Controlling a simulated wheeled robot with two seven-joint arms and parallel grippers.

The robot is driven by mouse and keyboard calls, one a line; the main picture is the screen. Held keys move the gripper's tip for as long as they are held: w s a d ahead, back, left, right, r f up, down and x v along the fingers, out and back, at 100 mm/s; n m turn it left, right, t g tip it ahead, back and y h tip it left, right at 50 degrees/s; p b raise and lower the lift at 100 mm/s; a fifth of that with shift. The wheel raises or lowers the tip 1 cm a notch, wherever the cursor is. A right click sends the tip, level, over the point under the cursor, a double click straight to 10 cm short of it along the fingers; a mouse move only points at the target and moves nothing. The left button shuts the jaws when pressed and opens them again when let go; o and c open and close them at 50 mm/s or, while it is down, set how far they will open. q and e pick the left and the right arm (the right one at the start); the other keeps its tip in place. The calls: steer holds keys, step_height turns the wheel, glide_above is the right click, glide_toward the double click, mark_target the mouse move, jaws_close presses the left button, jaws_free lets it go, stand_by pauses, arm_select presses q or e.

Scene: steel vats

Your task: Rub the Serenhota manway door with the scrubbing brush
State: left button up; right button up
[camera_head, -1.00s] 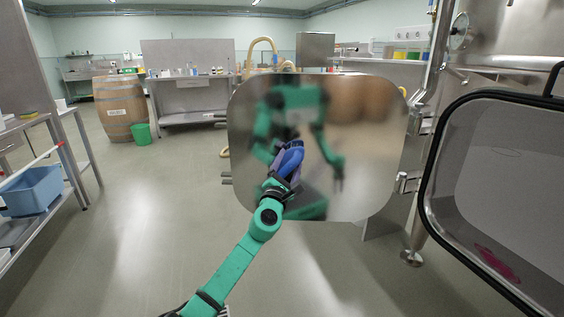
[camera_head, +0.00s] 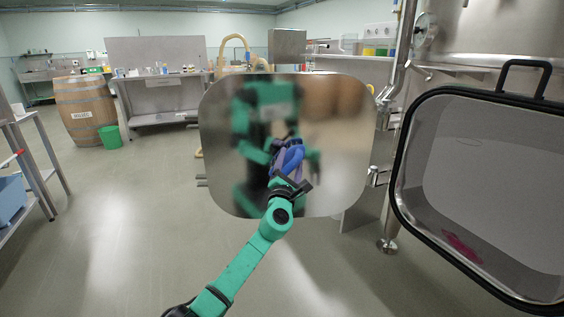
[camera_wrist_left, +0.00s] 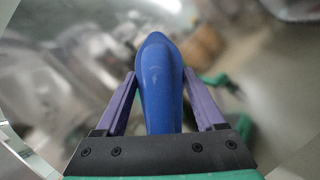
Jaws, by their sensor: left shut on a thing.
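The manway door (camera_head: 345,120) is a shiny, rounded steel plate standing open in the middle of the head view, with my blurred reflection in it. My left gripper (camera_head: 283,168) is in front of the door's lower middle, shut on a blue scrubbing brush (camera_head: 291,152). In the left wrist view the brush's blue back (camera_wrist_left: 159,75) lies between the two purple fingers, and the door's steel surface (camera_wrist_left: 75,60) fills the background. The brush's bristles are hidden, so I cannot tell whether they touch the door. My right gripper shows only as a possible blurred reflection.
The vat's black-rimmed opening (camera_head: 400,170) is at the right, with a pink smear (camera_head: 462,246) inside. A wooden barrel (camera_head: 85,110) and a green bin (camera_head: 110,136) stand at the back left. A blue tub (camera_head: 10,198) sits on the left shelf. The floor left of the door is clear.

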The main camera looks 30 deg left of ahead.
mark_target(298, 164)
arm_select(q)
steer(key=shift+w+d, duration=0.3)
steer(key=shift+d, duration=0.15)
steer(key=shift+s+p, duration=0.1)
steer(key=shift+p, duration=0.25)
steer(key=s+d+p, duration=0.1)
steer(key=s+p, duration=0.1)
steer(key=s+d+p, duration=0.2)
steer(key=shift+s+r, duration=0.15)
steer(key=shift+s+d, duration=0.1)
steer(key=shift+s, duration=0.1)
steer(key=shift+f, duration=0.2)
